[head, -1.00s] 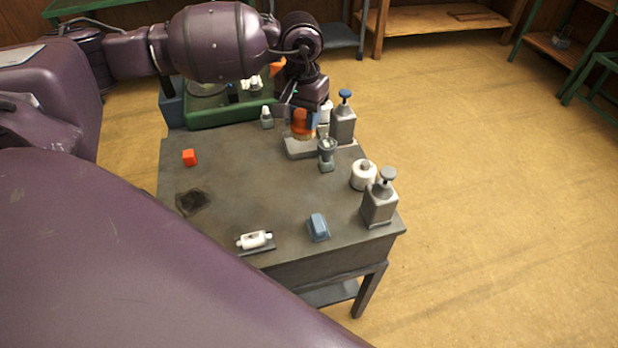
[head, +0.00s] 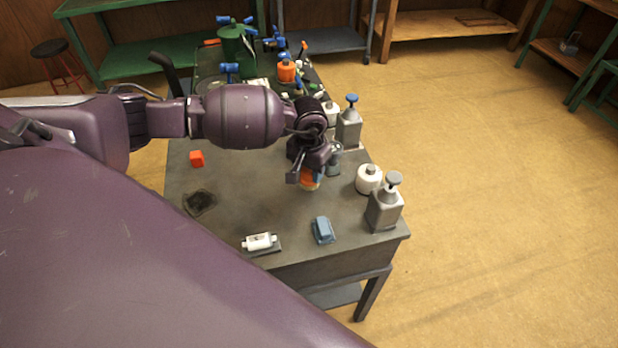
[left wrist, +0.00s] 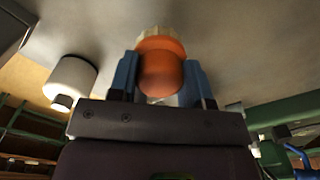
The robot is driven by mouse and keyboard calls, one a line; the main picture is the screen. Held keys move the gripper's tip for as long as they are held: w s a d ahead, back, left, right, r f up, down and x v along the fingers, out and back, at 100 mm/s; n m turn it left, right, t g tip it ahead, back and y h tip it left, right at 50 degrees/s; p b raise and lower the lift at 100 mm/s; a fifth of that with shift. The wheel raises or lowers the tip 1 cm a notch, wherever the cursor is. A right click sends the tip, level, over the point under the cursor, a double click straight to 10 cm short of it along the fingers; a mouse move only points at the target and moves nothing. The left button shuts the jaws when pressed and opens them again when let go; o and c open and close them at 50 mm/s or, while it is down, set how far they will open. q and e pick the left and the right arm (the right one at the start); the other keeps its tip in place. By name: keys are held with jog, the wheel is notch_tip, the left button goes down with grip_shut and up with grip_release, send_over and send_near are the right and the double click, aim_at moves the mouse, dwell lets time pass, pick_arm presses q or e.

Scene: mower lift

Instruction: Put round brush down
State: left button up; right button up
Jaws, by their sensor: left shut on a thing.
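The round brush (head: 311,183) has an orange handle and pale bristles. My left gripper (head: 306,177) is shut on it over the right middle of the dark table, and my wrist hides part of it from above. In the left wrist view the orange handle (left wrist: 160,72) sits between the two blue fingers, with the pale bristles (left wrist: 160,34) toward the grey table top (left wrist: 225,45). I cannot tell whether the bristles touch the table. My right gripper is not in view.
Right of the brush stand a white round container (head: 369,180), a grey pump bottle (head: 384,205) and another with a blue top (head: 348,125). A blue block (head: 323,230) and a white roller-like item (head: 259,242) lie near the front edge.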

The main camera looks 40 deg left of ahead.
aim_at(309, 180)
pick_arm(q)
notch_tip(309, 180, down, 3)
jog(key=shift+f, duration=0.2)
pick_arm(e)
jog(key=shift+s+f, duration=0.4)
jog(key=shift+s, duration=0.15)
pick_arm(q)
jog(key=shift+f, duration=0.1)
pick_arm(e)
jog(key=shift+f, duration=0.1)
